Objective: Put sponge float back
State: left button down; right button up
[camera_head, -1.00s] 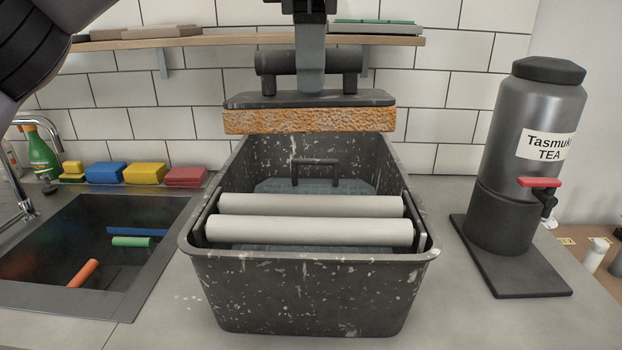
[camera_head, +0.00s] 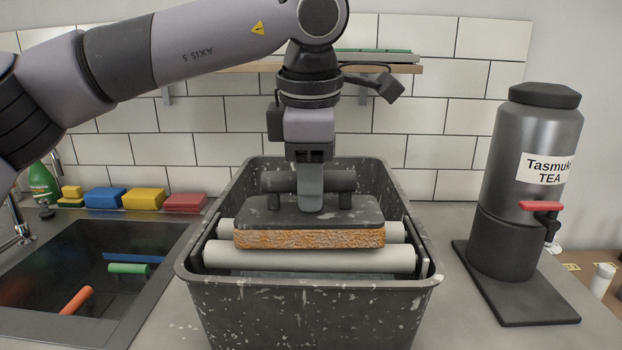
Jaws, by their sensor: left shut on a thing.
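The sponge float (camera_head: 310,238) has a dark backing plate, a dark bar handle and an orange, speckled sponge underside. My left gripper (camera_head: 311,190) comes down from above and is shut on the float's handle. The float is level over the dark speckled wash tub (camera_head: 305,300), inside its rim. Its sponge side is at the two pale rollers (camera_head: 300,258) that span the front of the tub and hides part of them. I cannot tell whether it touches them. My right gripper is not in view.
A sink (camera_head: 80,275) with coloured rods is at the left, with several coloured sponges (camera_head: 145,199) and a green bottle (camera_head: 43,182) behind it. A tea dispenser (camera_head: 527,190) stands right of the tub. A wall shelf (camera_head: 440,69) is behind my arm.

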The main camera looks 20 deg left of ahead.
pick_arm(q)
jog(key=c, duration=0.8)
grip_release()
jog(key=shift+f, duration=0.1)
jog(key=shift+f+b, duration=0.25)
jog(key=shift+b, duration=0.1)
jog(key=r, duration=0.2)
jog(key=s+r, duration=0.1)
jog(key=r, duration=0.4)
jog(key=shift+s+d+r, duration=0.1)
jog(key=shift+s, duration=0.2)
